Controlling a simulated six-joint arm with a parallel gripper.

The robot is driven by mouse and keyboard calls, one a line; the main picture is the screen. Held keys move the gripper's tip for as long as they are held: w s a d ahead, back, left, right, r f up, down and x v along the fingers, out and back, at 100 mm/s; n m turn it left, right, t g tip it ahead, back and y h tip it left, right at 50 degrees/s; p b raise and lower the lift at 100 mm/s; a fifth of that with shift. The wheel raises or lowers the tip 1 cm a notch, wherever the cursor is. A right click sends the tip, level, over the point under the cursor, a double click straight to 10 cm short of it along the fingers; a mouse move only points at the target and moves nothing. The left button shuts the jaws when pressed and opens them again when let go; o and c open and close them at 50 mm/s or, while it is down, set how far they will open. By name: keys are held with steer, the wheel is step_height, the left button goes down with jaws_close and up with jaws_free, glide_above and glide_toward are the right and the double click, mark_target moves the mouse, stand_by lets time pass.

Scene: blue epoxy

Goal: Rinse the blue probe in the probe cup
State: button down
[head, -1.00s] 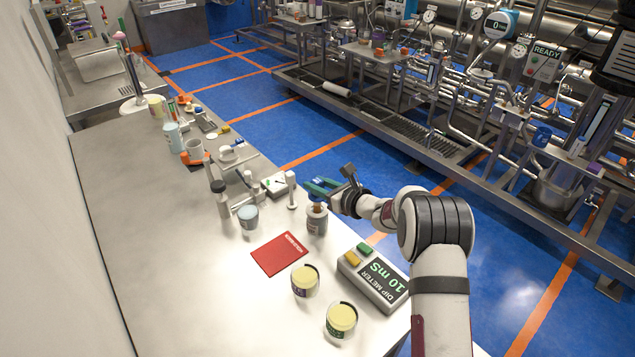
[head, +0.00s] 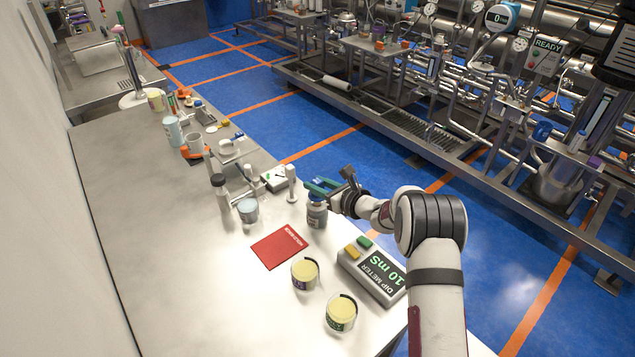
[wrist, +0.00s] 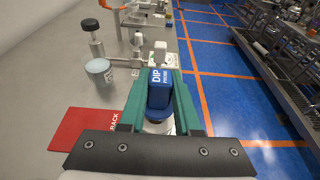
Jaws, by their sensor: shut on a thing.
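The blue probe (wrist: 158,88), marked DIP PROBE, stands between the green fingers of my gripper (wrist: 155,80) in the wrist view. In the head view, my gripper (head: 322,187) is shut on it directly above a grey labelled cup (head: 317,216). Blue shows at this cup's mouth. The probe's lower end is hidden, so I cannot tell how deep it reaches. A pale rim (wrist: 158,126) shows below the probe in the wrist view. A second cup with pale blue contents (head: 248,211) stands to the left; I cannot read its label.
The dip meter (head: 373,272) reads 10 mS at the bench's right edge. A red mat (head: 279,247) and two yellow-topped jars (head: 305,272) (head: 341,312) lie nearer. A dark-capped bottle (head: 221,190) and white post (head: 291,184) stand close by.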

steer(key=shift+f, duration=1.2)
steer(key=shift+r, duration=0.1)
stand_by(1.5)
steer(key=shift+r, duration=4.95)
